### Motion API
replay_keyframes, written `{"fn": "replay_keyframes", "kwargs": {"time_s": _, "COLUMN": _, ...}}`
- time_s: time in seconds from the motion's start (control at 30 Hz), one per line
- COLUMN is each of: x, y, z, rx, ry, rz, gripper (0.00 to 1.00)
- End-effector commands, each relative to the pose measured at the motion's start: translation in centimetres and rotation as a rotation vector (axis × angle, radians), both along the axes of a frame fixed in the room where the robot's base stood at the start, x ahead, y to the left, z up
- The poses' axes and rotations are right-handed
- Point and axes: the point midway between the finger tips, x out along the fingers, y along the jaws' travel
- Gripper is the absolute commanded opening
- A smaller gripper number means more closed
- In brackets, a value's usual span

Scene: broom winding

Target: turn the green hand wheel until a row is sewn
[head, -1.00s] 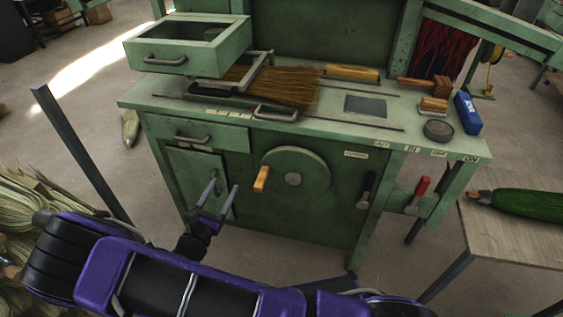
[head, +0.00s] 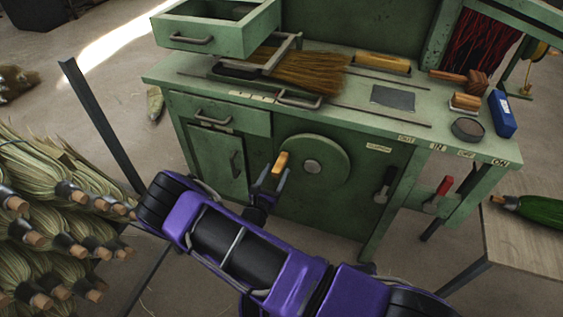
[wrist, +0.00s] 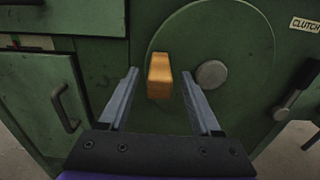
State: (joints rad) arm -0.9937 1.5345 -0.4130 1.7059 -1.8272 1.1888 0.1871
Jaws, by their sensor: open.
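The green hand wheel (head: 326,185) is a round disc on the front of the green machine, with a grey hub (head: 312,166) at its middle. Its orange handle (head: 281,162) sticks out at the wheel's left side. In the wrist view the handle (wrist: 160,76) lies between the two finger lines, a little beyond the tips. My gripper (head: 271,180) is open and empty, just in front of and below the handle. A broom (head: 305,72) lies flat on the machine top, its bristles pointing right.
A clutch lever (head: 383,186) and a red-handled lever (head: 438,194) are right of the wheel. A cabinet door handle (wrist: 65,108) is to the left. Broom bundles (head: 60,200) and a metal post (head: 100,125) stand left. A wooden table (head: 525,240) is at right.

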Motion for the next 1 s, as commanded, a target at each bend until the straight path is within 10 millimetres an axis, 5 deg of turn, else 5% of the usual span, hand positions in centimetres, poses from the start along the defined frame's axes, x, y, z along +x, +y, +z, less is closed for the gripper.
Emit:
{"fn": "replay_keyframes", "kwargs": {"time_s": 0.3, "x": 4.3, "y": -1.8, "z": 0.0, "rx": 0.001, "ry": -0.001, "rz": 0.000, "gripper": 0.65}}
{"fn": "replay_keyframes", "kwargs": {"time_s": 0.7, "x": 4.9, "y": -2.0, "z": 0.0, "rx": 0.000, "ry": 0.000, "rz": 0.000, "gripper": 0.63}}
{"fn": "replay_keyframes", "kwargs": {"time_s": 1.0, "x": 4.9, "y": -2.0, "z": 0.0, "rx": 0.000, "ry": 0.000, "rz": 0.000, "gripper": 0.09}}
